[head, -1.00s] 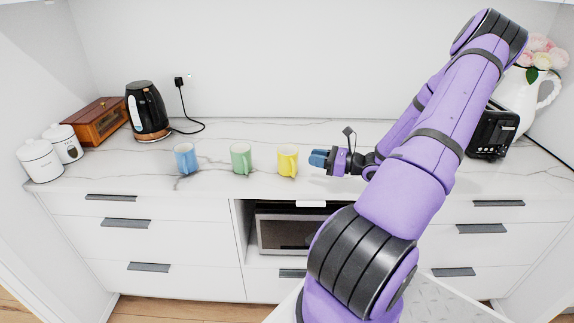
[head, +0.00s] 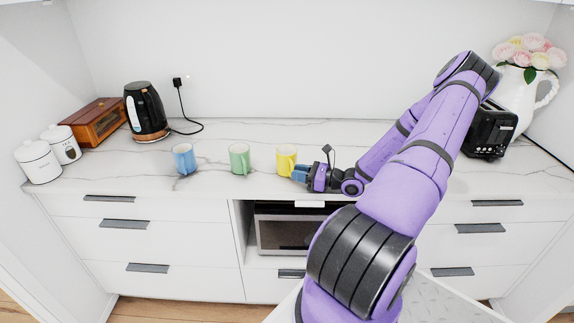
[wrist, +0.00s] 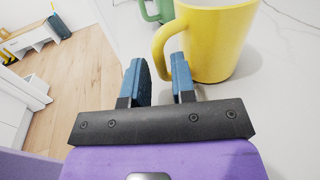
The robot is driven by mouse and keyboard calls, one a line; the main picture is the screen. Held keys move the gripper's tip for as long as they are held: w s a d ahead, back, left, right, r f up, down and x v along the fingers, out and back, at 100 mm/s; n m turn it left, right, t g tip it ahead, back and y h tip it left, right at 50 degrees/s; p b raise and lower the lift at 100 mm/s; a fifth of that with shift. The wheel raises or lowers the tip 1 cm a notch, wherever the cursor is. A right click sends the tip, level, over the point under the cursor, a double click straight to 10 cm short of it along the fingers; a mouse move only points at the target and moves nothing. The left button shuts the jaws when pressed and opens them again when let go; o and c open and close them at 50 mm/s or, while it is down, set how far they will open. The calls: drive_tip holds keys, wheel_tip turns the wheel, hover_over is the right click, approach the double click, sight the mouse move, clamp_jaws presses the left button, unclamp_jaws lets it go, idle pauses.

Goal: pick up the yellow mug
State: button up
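The yellow mug (head: 286,158) stands upright on the marble counter, rightmost of three mugs in a row. In the wrist view the yellow mug (wrist: 212,40) is close, its handle curving down on its left side. My gripper (head: 300,173) is low over the counter at the mug's right front. In the wrist view my gripper (wrist: 160,80) has its two blue fingers apart, with a gap between them. The handle's lower end is just beyond the right finger, which partly covers it. I cannot tell whether they touch.
A green mug (head: 240,158) stands left of the yellow one, and a blue mug (head: 184,158) is farther left. A black kettle (head: 146,112), wooden box (head: 96,121) and white canisters (head: 39,161) are at left. A black toaster (head: 489,131) and flower pitcher (head: 520,97) are at right.

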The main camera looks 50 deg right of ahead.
drive_tip(key=shift+x, duration=1.2)
clamp_jaws()
